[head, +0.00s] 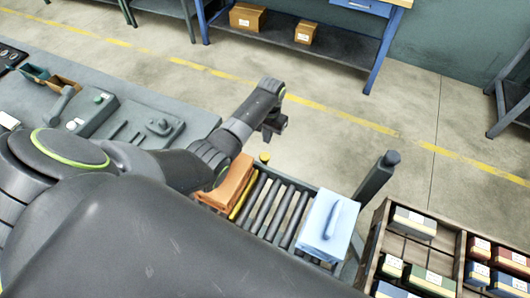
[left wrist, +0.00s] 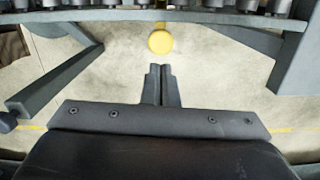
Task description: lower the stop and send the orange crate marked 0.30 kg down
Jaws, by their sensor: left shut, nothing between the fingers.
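The orange crate (head: 232,183) sits at the left end of the roller conveyor (head: 262,208), partly hidden by my arm. I cannot read any marking on it. A yellow bar (head: 245,197), seemingly the stop, lies across the rollers along the crate's right side. A round yellow knob (head: 265,157) shows at the conveyor's far side, and a yellow knob also appears in the left wrist view (left wrist: 160,42). My left gripper (head: 274,127) is beyond the conveyor's far side, shut and empty. In the left wrist view its fingertips (left wrist: 160,68) point toward the knob, apparently apart from it.
A pale blue box with a handle (head: 326,226) is at the conveyor's right end. A dark post (head: 377,178) stands behind it. A wooden compartment tray (head: 450,243) with several boxes is at right. The grey bench (head: 150,92) is at left.

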